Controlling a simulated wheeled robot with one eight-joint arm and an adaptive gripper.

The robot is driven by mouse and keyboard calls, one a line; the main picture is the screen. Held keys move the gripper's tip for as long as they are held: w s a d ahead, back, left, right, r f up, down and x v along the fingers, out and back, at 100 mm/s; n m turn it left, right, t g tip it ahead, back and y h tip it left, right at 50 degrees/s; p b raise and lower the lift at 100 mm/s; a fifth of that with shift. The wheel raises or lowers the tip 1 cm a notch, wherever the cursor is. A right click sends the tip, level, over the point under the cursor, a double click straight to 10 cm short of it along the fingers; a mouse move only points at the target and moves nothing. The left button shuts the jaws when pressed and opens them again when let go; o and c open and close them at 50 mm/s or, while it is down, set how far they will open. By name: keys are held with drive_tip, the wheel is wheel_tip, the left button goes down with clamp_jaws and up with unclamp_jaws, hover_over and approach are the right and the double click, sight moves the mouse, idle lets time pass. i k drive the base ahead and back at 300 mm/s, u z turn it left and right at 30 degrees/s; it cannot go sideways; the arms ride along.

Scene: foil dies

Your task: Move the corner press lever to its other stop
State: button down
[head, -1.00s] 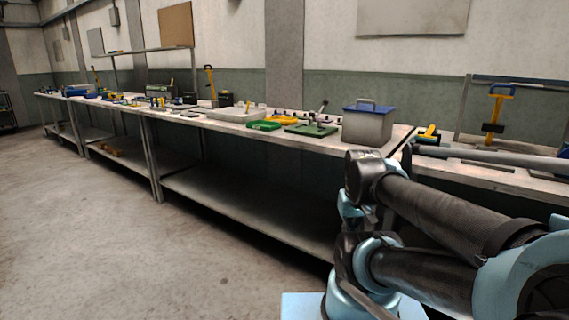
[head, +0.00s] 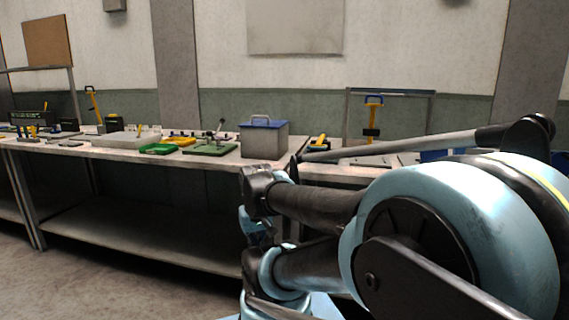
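Several levers stand on the long bench, and I cannot tell which is the corner press lever. One upright yellow lever with a blue top (head: 373,112) stands right of centre, before a grey frame. Another upright yellow lever (head: 94,104) stands at the left. A small lever with a dark knob (head: 218,128) leans on a green plate (head: 208,149). My arm reaches in from the right at the front, apart from these levers. I cannot make out my gripper or its fingers.
A grey box with a blue lid (head: 264,140) stands on the bench (head: 110,153). A green tray (head: 160,149) and a pale tray (head: 126,139) lie to its left. My arm hides part of the bench at right. The floor at front left is clear.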

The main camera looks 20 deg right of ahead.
sight(319, 145)
drive_tip(key=z, duration=0.9)
